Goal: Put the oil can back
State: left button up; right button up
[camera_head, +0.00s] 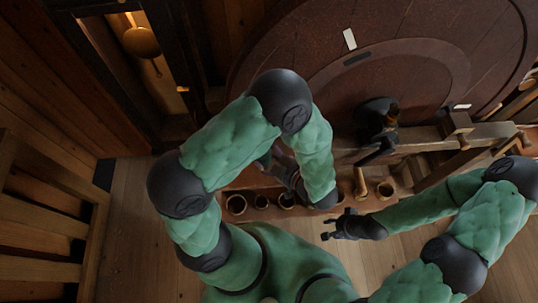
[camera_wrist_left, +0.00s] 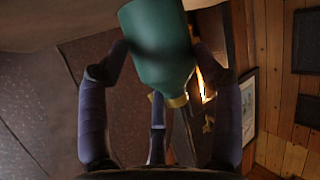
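The oil can (camera_wrist_left: 158,45) is a teal, bottle-shaped can with a brass collar, at the top middle of the left wrist view. It sits between the fingers of my left gripper (camera_wrist_left: 158,62), which appear closed against its sides. In the head view my left gripper (camera_head: 278,165) is largely hidden behind its own forearm, above the left part of the wooden ledge (camera_head: 248,183); the can is hard to make out there. My right gripper (camera_head: 338,225) is empty, fingers spread, in front of the ledge.
Several round cups, one a dark-mouthed cup (camera_head: 236,205), line the ledge's front. A small turned wooden piece (camera_head: 360,184) stands farther right. A large brown wheel (camera_head: 430,65) and a wooden lathe-like beam (camera_head: 425,137) rise behind. A slatted wooden rack (camera_head: 40,215) is at left.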

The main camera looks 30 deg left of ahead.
pick_arm(q)
jog(key=o, duration=0.4)
jog(key=shift+r, duration=0.15)
jog(key=p+v, duration=0.1)
jog(key=v, duration=1.1)
